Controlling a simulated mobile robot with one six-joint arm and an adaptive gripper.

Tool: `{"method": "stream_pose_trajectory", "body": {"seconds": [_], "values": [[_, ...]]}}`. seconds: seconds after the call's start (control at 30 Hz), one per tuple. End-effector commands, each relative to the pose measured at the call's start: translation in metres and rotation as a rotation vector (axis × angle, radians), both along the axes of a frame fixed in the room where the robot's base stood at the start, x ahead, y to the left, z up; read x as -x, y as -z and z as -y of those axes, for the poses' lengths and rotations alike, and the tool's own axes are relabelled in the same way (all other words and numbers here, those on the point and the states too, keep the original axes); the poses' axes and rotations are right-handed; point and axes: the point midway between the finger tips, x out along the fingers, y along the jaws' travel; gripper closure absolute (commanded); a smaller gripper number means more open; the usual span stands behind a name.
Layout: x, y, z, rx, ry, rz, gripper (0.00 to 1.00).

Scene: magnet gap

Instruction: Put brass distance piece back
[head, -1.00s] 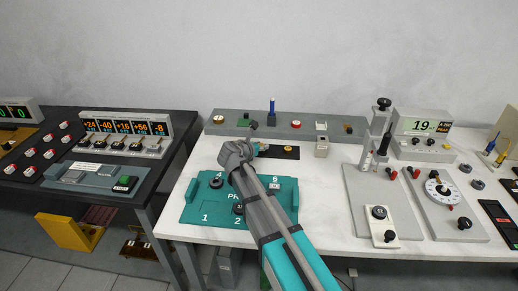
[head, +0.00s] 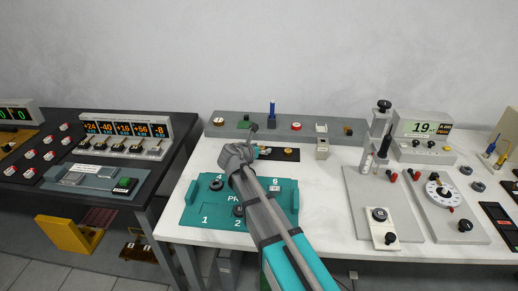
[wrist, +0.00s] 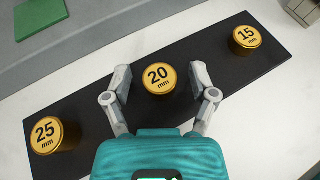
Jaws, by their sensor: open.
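Three brass distance pieces stand on a black strip (wrist: 105,95) in the wrist view: the 25 mm piece (wrist: 45,135) at the left, the 20 mm piece (wrist: 158,78) in the middle and the 15 mm piece (wrist: 246,40) at the right. My gripper (wrist: 160,82) is open, with one finger on each side of the 20 mm piece. In the head view my arm hides part of the black strip (head: 288,155) and most of the brass pieces.
A teal plate with numbered places (head: 200,208) lies in front of the strip, partly under my arm. A grey shelf (head: 340,128) with small items runs along the back. A grey stand with a column (head: 370,185) is at the right. White tabletop lies between.

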Motion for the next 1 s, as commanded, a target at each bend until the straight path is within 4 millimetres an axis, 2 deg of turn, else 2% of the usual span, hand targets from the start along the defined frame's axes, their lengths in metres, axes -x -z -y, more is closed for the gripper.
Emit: {"method": "stream_pose_trajectory", "body": {"seconds": [0.13, 0.27, 0.8, 1.0], "values": [[0.0, -0.004, 0.0, 0.0, 0.0, 0.0, 0.26], [0.009, -0.008, -0.005, 0.0, -0.001, 0.0, 0.26], [0.077, -0.041, -0.041, 0.0, -0.001, 0.0, 0.26], [0.092, -0.047, -0.051, 0.0, -0.001, 0.0, 0.26]]}}
